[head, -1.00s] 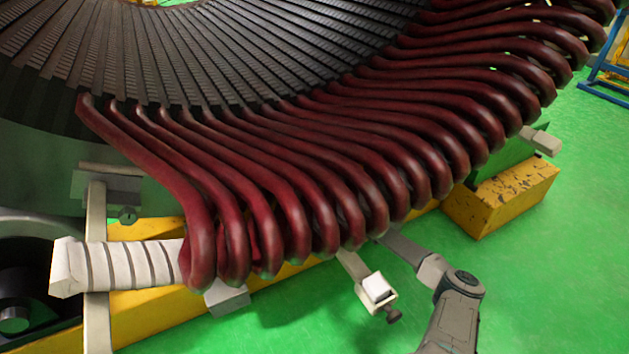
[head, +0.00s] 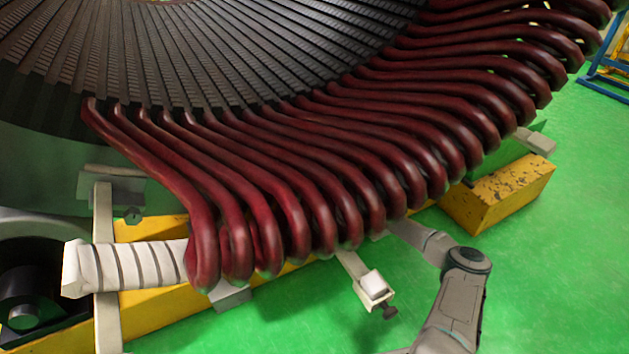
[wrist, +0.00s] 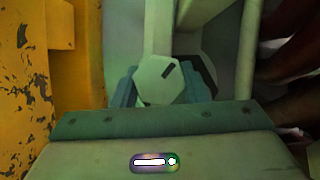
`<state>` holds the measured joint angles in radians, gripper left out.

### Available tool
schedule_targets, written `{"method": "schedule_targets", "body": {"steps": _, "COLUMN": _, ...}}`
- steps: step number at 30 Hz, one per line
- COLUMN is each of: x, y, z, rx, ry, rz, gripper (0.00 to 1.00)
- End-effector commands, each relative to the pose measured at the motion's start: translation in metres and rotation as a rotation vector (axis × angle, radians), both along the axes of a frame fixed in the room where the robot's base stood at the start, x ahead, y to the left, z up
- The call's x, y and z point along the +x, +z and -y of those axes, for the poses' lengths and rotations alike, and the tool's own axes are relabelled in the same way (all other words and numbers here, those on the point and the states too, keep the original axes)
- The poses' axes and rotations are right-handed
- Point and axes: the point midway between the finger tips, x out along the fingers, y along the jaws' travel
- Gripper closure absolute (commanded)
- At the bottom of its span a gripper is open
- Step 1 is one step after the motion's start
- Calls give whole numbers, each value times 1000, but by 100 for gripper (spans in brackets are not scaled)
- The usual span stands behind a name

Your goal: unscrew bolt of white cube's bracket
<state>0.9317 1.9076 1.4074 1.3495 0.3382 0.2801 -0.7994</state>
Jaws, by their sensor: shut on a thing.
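The white cube (head: 373,284) sits in a pale bracket (head: 349,262) that sticks out from under the red coils, low in the middle of the head view. A dark bolt (head: 389,311) is at the bracket's outer end. In the wrist view a pale hexagonal bolt head (wrist: 158,80) with a black mark faces me. My gripper (wrist: 160,90) is shut on it, with a blue-grey finger on each side. In the head view my arm reaches in under the coils, which hide the gripper and the held bolt. I cannot tell from the head view where that bolt sits.
The red coils (head: 330,200) overhang the work spot. A yellow beam (wrist: 25,90) with chipped paint is on the left in the wrist view. A yellow block (head: 505,195) stands at the right.

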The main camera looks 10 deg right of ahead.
Motion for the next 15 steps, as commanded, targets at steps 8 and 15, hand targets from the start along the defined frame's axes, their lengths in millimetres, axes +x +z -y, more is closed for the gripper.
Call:
{"method": "schedule_targets", "body": {"steps": 8, "x": 0, "y": -1, "z": 0, "rx": -14, "ry": 0, "rz": 3, "gripper": 82}}
{"method": "schedule_targets", "body": {"steps": 15, "x": 0, "y": -1, "z": 0, "rx": -13, "ry": 0, "rz": 3, "gripper": 51}}
